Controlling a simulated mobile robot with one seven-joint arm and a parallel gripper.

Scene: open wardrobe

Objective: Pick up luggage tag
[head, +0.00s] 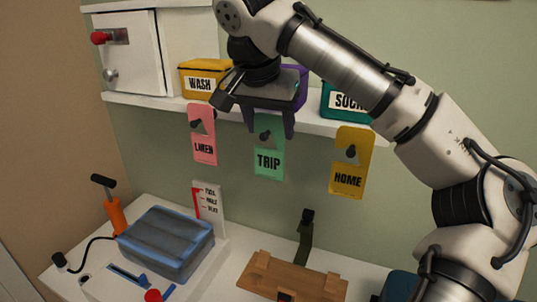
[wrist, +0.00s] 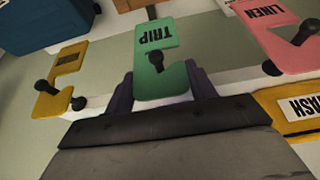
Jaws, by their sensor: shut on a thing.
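A green tag marked TRIP (head: 269,161) hangs below the white shelf, between a pink tag marked LINEN (head: 203,147) and a yellow tag marked HOME (head: 347,180). My gripper (head: 270,131) points down over the green tag's upper part, one finger at each side edge. In the wrist view, the green tag (wrist: 148,80) lies between both fingers of my gripper (wrist: 160,84), which is shut on it. A dark peg shows in the tag's notch, so the tag still appears to be at its peg. The tag's top end is partly hidden by my gripper.
The white shelf (head: 160,101) holds a yellow WASH box (head: 203,82), a purple box and a teal box (head: 338,100) close around my gripper. Below are a folded blue bundle (head: 166,243) and a brown wooden piece (head: 292,277).

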